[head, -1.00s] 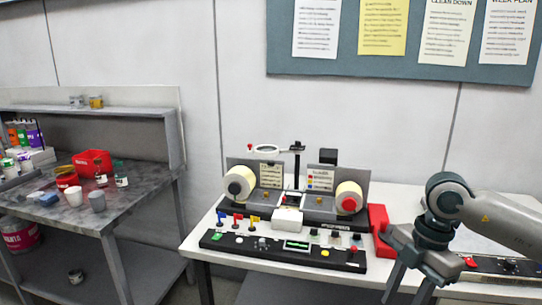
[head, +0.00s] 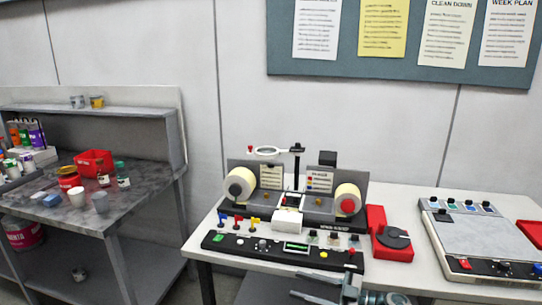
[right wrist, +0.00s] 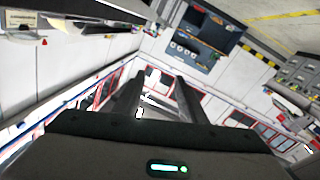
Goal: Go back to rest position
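The label rewinder (head: 292,222) stands on the white table, with a cream label roll (head: 240,185) on its left spindle and another roll (head: 347,199) with a red hub on its right. My right gripper (head: 294,282) is at the bottom edge of the head view, in front of the table and pointing left. Its two fingers are apart with nothing seen between them. The right wrist view also shows the open fingers (right wrist: 158,90), with only the distant room behind them. My left gripper is not in view.
A black control panel (head: 284,248) runs along the table's front. A red device (head: 388,236) with a dark disc and a grey flat machine (head: 480,243) stand to the right. A grey workbench (head: 140,185) with cups and a red bin (head: 94,162) is at the left.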

